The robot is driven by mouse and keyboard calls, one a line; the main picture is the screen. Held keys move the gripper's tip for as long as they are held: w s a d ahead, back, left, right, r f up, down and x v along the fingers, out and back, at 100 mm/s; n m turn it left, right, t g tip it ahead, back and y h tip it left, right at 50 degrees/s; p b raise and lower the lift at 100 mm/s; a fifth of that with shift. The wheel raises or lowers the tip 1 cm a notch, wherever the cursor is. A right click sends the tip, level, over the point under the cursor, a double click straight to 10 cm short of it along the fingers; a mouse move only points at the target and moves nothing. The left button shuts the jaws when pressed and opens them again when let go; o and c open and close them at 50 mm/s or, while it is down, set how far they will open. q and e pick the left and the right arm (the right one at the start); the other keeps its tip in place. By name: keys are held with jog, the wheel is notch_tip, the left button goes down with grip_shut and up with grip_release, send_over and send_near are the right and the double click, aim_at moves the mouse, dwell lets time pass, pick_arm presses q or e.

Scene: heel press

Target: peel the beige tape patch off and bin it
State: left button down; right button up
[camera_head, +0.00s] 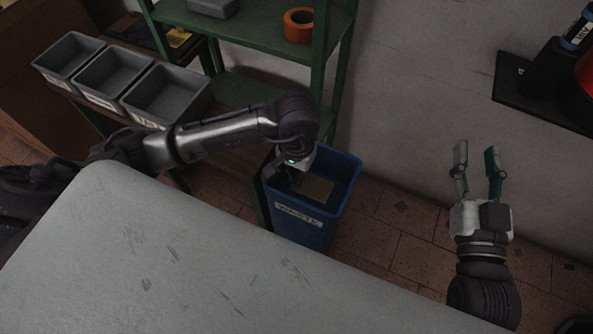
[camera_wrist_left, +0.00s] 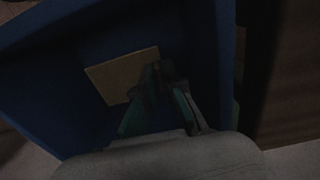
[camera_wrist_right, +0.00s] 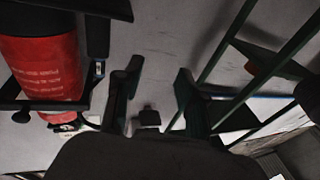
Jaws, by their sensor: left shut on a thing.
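The beige tape patch (camera_head: 318,188) is a flat square piece at the mouth of the blue waste bin (camera_head: 304,232), whose label reads WASTE. My left gripper (camera_head: 297,180) points down into the bin and is shut on the patch. In the left wrist view the patch (camera_wrist_left: 118,76) sticks out to the left of the fingertips (camera_wrist_left: 158,72), with the dark blue bin walls (camera_wrist_left: 50,38) around it. The view is dim there, so the exact grip is hard to see. My right gripper (camera_head: 477,158) is open and empty, away to the right.
A grey worktop (camera_head: 150,260) fills the front left. Grey trays (camera_head: 165,95) stand at the back left. A green shelf rack (camera_head: 262,42) with an orange roll (camera_head: 299,25) stands behind the bin. A red cylinder (camera_wrist_right: 45,70) shows in the right wrist view.

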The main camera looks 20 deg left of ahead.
pick_arm(q)
jog(key=shift+f+b, duration=0.35)
jog(key=shift+f, duration=0.45)
pick_arm(e)
jog(key=shift+s+a+r+t+y, duration=0.1)
jog(key=shift+s+r+t+y, duration=0.15)
jog(key=shift+r+t, duration=0.55)
jog(key=shift+s+a+r+t+y, duration=0.15)
jog(key=shift+r+t+y, duration=0.2)
jog(key=shift+r, duration=0.8)
jog(key=shift+d, duration=0.1)
pick_arm(q)
jog(key=c, duration=0.8)
grip_release()
jog(key=shift+c, duration=0.2)
jog(key=shift+o, duration=0.5)
pick_arm(e)
jog(key=shift+d+h, duration=0.1)
jog(key=shift+h, duration=0.2)
pick_arm(q)
jog(key=shift+a, duration=0.1)
jog(key=shift+r, duration=0.1)
